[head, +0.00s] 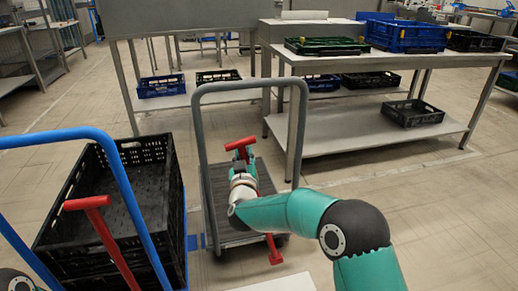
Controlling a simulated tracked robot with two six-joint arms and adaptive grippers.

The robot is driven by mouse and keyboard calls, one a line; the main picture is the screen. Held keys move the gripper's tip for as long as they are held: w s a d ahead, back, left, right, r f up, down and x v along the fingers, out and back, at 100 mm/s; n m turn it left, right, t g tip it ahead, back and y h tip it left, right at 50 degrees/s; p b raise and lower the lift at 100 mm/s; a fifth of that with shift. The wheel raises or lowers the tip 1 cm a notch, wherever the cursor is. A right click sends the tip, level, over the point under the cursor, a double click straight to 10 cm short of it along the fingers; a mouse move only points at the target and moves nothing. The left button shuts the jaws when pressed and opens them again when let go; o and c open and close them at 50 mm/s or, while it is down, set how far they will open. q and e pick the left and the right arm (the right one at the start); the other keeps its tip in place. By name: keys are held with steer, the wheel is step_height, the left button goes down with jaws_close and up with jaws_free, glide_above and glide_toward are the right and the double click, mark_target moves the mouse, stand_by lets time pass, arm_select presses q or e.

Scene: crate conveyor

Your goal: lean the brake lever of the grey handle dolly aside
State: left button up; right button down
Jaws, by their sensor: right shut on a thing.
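The grey handle dolly (201,150) stands in the middle of the head view, with a dark flat deck and a tall grey hoop handle. Its red brake lever (240,144) has a T-shaped top showing just beyond my right gripper (243,166). My right gripper is shut on the lever below that top; its fingers are mostly hidden by my wrist. The lever looks slightly tilted. My left gripper is not in view.
A blue handle dolly (128,190) with a black crate (177,190) and its own red lever (105,235) stands close on the left. A grey table (400,62) with crates stands behind on the right. Another table (190,18) stands behind. Floor to the right is clear.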

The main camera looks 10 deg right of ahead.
steer(key=shift+s+a+f+n+y, duration=0.15)
steer(key=shift+a+n+y, duration=0.15)
steer(key=shift+a, duration=0.35)
steer(key=c, duration=0.9)
jaws_free()
steer(key=shift+a, duration=0.1)
steer(key=shift+c, duration=0.2)
steer(key=shift+d, duration=0.25)
steer(key=s+a, duration=0.2)
steer(key=s, duration=0.9)
steer(key=shift+s+f, duration=0.3)
steer(key=shift+s, duration=0.05)
